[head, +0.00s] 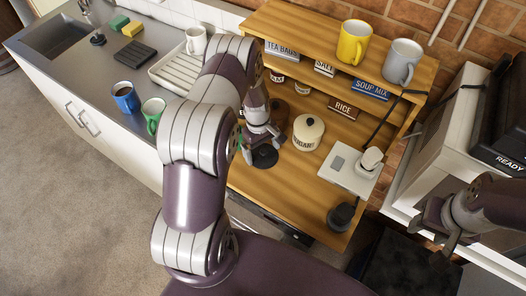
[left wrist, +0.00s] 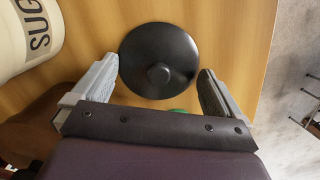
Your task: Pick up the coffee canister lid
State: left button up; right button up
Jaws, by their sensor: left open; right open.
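The coffee canister lid appears to be the round black lid with a small central knob (left wrist: 158,75), lying flat on the wooden counter. In the head view the lid (head: 265,157) is partly hidden by my left gripper (head: 261,138), which points down over it. In the left wrist view my left gripper (left wrist: 160,88) is open, with one finger on each side of the lid's near part. Nothing is held; I cannot tell whether the fingers touch it. My right gripper (head: 440,225) is open and empty at the far right, away from the lid.
A cream sugar canister (head: 307,135) stands right of the lid; it shows close in the left wrist view (left wrist: 28,35). A brown canister (head: 278,108) is behind. A white scale-like device (head: 345,168) sits further right. A labelled shelf (head: 340,75) overhangs the back.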

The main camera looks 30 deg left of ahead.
pick_arm(q)
jog(key=shift+w+d+f, duration=0.1)
jog(key=shift+f, duration=0.05)
jog(key=c, duration=1.1)
jog(key=shift+s+d, duration=0.1)
jog(key=shift+s, duration=0.15)
jog(key=shift+c, duration=0.6)
